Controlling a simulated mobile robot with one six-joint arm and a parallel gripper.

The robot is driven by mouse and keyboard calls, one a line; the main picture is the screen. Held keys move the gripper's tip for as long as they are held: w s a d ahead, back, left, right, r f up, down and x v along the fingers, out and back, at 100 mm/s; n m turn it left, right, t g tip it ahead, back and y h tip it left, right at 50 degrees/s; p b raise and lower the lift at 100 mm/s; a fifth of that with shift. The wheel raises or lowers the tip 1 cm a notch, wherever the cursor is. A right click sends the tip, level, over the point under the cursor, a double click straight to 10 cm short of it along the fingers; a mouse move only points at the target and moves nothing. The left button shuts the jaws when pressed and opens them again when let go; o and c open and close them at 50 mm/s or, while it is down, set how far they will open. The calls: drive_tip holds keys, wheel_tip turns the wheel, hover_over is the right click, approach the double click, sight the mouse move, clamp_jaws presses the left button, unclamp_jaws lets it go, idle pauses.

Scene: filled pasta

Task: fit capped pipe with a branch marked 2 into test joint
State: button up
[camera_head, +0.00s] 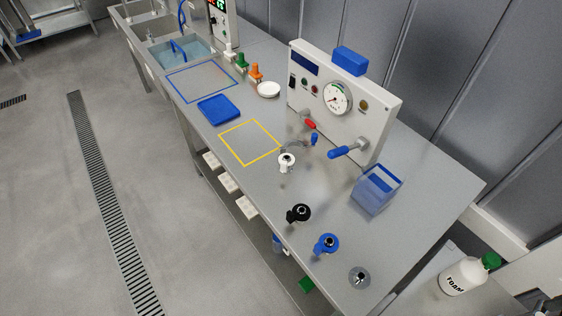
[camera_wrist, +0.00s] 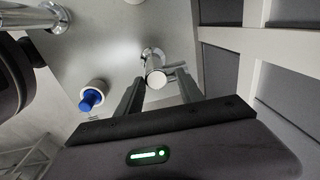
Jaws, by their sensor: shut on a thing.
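In the wrist view, my gripper (camera_wrist: 158,92) has its two dark fingers on either side of a shiny metal pipe piece (camera_wrist: 155,79). It is shut on this piece, which has a round end facing the camera and a side branch to the right. No number is readable on it. My gripper cannot be made out in the head view. There, a test panel with a gauge (camera_head: 337,98) stands at the back of the bench, with metal pipework (camera_head: 295,143) and red and blue handles at its front. I cannot tell which fitting is the test joint.
White (camera_head: 286,162), black (camera_head: 298,213), blue (camera_head: 326,244) and grey (camera_head: 360,277) fittings line the bench front. A blue tray (camera_head: 219,109) lies left of the yellow square (camera_head: 250,142), which is empty.

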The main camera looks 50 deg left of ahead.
drive_tip(key=shift+o, duration=0.5)
drive_tip(key=shift+s+f+g+p, duration=0.55)
drive_tip(key=shift+s+g+p, duration=0.2)
drive_tip(key=shift+p, duration=0.35)
drive_tip(key=shift+r, duration=0.2)
clamp_jaws()
drive_tip(key=shift+d+r+p, duration=0.35)
drive_tip(key=shift+r+p, duration=0.35)
drive_tip(key=shift+r, duration=0.1)
drive_tip(key=shift+w+r, duration=0.15)
drive_tip(key=shift+r, duration=0.05)
drive_tip(key=shift+a, duration=0.2)
drive_tip(key=shift+o, duration=1.8)
unclamp_jaws()
drive_tip(key=shift+w+r, duration=0.15)
